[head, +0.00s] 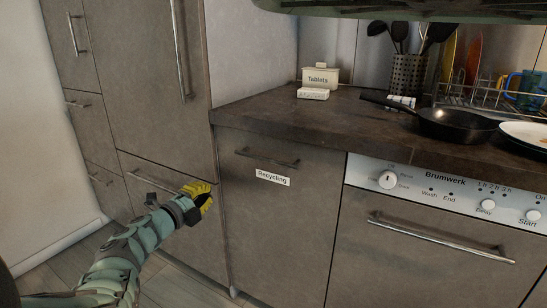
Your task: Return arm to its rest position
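My arm reaches in from the lower left of the head view. My gripper (203,196), with yellow fingers and a dark body, is in front of the grey cabinet fronts, left of the flap labelled Recycling (272,177). The fingers look close together, but the angle hides whether there is a gap between them. I see nothing held in it. The Recycling flap (250,220) is closed, with a dark bar handle (267,158) near its top.
A dishwasher (430,250) with a long handle stands to the right. The counter (300,118) above holds a Tablets box (319,80), a black pan (455,123), a white plate (528,134), a utensil holder (407,76) and a dish rack. Tall cabinets (140,80) stand on the left.

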